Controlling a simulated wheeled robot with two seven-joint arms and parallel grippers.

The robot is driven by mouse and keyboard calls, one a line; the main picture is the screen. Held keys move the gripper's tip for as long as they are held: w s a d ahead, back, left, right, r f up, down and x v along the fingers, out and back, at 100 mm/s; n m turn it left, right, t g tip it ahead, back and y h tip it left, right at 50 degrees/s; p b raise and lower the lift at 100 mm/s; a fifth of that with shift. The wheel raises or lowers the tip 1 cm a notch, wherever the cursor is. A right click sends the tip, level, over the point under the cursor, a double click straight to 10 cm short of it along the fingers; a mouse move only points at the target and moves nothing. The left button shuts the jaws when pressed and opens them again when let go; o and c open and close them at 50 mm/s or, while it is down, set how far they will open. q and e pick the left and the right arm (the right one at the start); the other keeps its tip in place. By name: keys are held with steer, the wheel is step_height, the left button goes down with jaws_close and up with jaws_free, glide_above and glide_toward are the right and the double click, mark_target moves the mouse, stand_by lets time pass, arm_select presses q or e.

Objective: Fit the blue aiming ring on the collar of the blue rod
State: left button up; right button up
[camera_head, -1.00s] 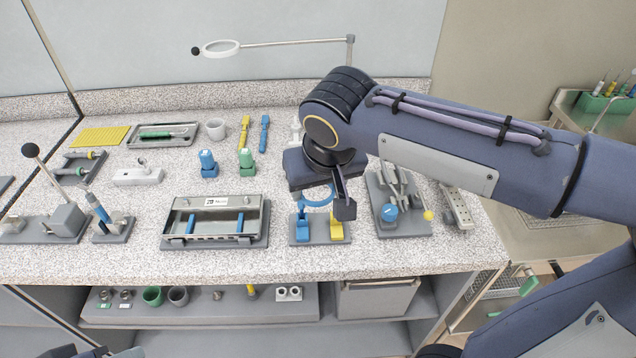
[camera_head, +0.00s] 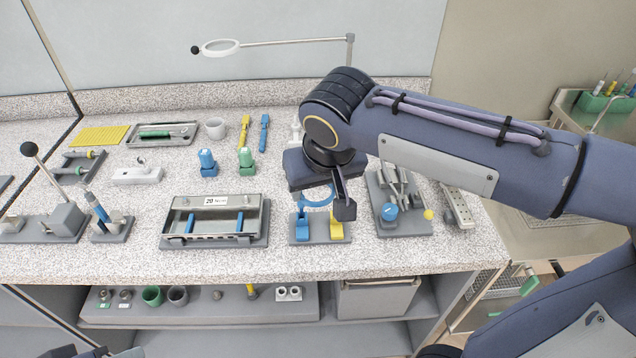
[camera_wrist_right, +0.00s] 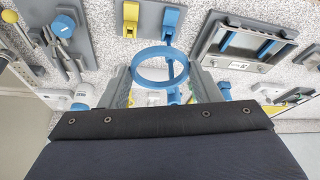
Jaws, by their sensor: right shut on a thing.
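The blue aiming ring (camera_head: 318,205) is held by my right gripper (camera_head: 338,190) above the bench, over the plate with the blue and yellow holders. A blue rod (camera_head: 97,206) leans in a small grey stand at the left, well away from the ring. Another long blue piece (camera_head: 264,132) lies at the back. I cannot make out a collar on either. Dark parts of my left arm show at the bottom left edge; its jaws are not clear.
Below the ring stand a blue holder (camera_head: 302,227) and a yellow holder (camera_head: 336,231) on a grey plate. A metal tray (camera_head: 215,201) is left of them. A grey board (camera_head: 405,226) with a blue knob is on the right. Bare bench lies between the tray and the left stand.

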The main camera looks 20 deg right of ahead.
steer(key=shift+f+b, duration=2.2)
steer(key=shift+f, duration=0.5)
steer(key=o, duration=1)
steer(key=v, duration=0.8)
steer(key=shift+p, duration=0.4)
